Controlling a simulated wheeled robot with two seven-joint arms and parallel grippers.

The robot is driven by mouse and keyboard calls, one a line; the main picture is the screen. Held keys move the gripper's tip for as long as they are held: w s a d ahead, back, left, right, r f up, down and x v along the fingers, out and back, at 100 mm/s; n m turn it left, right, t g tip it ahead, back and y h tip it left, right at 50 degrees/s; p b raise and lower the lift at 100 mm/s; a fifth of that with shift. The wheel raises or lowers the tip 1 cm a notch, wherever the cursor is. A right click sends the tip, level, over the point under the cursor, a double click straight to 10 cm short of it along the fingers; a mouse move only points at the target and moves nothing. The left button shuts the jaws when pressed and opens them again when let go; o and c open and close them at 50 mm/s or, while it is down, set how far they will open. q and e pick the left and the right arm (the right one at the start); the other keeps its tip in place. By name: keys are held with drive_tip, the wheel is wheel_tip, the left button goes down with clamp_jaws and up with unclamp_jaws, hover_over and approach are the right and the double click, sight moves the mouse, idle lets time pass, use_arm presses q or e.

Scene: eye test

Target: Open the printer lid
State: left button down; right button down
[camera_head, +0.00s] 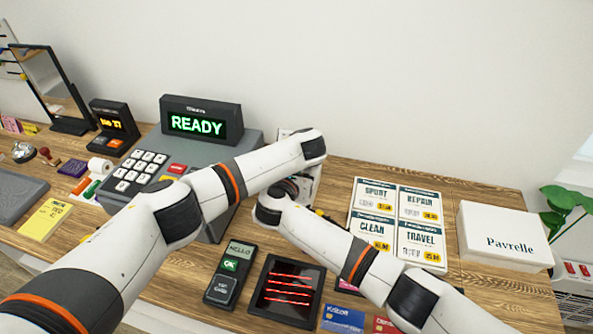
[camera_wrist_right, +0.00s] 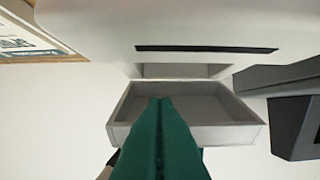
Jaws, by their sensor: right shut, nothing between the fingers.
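The printer (camera_head: 314,176) is a pale box behind my two arms, mostly hidden in the head view. In the right wrist view its pale body (camera_wrist_right: 200,22) has a long black slot. A hollow, tray-shaped pale part (camera_wrist_right: 215,108) stands out beside the body; I cannot tell whether it is the lid. My right gripper (camera_wrist_right: 160,105) shows green fingers, shut and empty. Its tips overlap the hollow part in the picture; contact is unclear. In the head view my left arm reaches over to the printer, but its fingers are hidden.
A grey cash register (camera_head: 225,150) showing READY stands left of the printer. A price sheet (camera_head: 398,222) and a white Pavrelle box (camera_head: 505,236) lie to the right. A card terminal (camera_head: 230,274) and a scanner with red lines (camera_head: 287,291) are in front.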

drive_tip(key=shift+w, duration=0.15)
use_arm(q)
drive_tip(key=shift+f, duration=0.1)
use_arm(e)
drive_tip(key=shift+w+d+r, duration=0.1)
drive_tip(key=shift+w+r, duration=0.45)
drive_tip(key=shift+r, duration=0.2)
use_arm(q)
drive_tip(key=c, duration=1.2)
unclamp_jaws()
drive_tip(key=shift+c, duration=0.2)
drive_tip(key=shift+o, duration=0.3)
drive_tip(key=shift+f, duration=0.15)
